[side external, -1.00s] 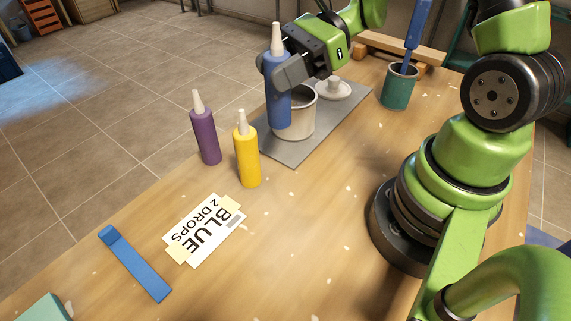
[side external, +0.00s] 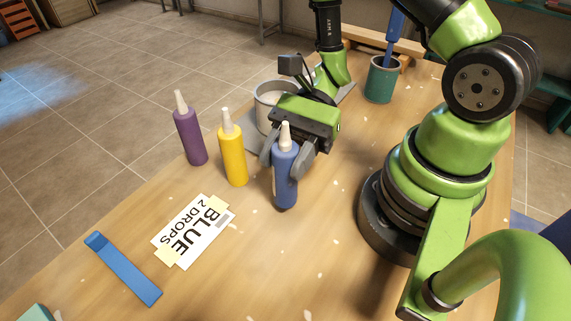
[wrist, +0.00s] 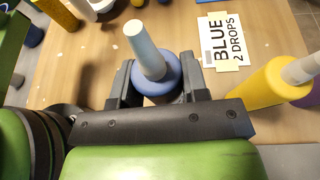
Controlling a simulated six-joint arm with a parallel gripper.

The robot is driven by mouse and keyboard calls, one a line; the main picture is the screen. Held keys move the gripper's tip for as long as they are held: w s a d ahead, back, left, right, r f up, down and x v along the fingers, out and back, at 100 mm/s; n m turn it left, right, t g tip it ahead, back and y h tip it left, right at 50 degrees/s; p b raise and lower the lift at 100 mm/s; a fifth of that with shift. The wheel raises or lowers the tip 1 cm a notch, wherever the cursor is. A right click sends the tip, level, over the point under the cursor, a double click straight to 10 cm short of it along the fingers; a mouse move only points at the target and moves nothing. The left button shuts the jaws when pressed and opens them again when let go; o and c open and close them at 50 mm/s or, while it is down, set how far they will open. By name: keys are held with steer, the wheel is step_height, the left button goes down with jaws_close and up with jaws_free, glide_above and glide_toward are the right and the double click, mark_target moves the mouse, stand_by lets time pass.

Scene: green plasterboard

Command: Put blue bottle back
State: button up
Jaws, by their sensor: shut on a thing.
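The blue bottle (side external: 285,178) with a white nozzle is upright between the fingers of my gripper (side external: 286,165), which is shut on it. In the side view it is to the right of the yellow bottle (side external: 232,152), with its base at or just above the table; I cannot tell if it touches. In the wrist view the blue bottle (wrist: 155,75) sits between both fingers, nozzle toward the camera. The purple bottle (side external: 190,134) stands left of the yellow one.
A white cup (side external: 268,97) stands on a grey mat behind my gripper. A card (side external: 194,231) reading "BLUE 2 DROPS" and a blue strip (side external: 124,270) lie in front. A green cup (side external: 381,80) holds a blue-handled tool. The table right of the card is clear.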

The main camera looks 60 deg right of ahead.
steer(key=shift+f, duration=1.05)
steer(key=o, duration=0.9)
steer(key=shift+f, duration=0.15)
steer(key=shift+o, duration=0.2)
steer(key=shift+w+d+r, duration=0.1)
steer(key=shift+d+r, duration=0.1)
steer(key=shift+r, duration=0.05)
steer(key=s+v, duration=0.1)
steer(key=v, duration=1)
steer(key=s+a+r+n+t+h, duration=0.2)
steer(key=r+n+t+h, duration=0.2)
steer(key=r, duration=0.5)
steer(key=s+a+r+n+t+h, duration=0.2)
steer(key=r+n+t+h, duration=0.2)
steer(key=r+n+h, duration=0.4)
step_height(320, 180, up, 3)
steer(key=shift+s+a+f+n, duration=0.2)
steer(key=shift+s+n, duration=0.2)
steer(key=shift+n, duration=0.2)
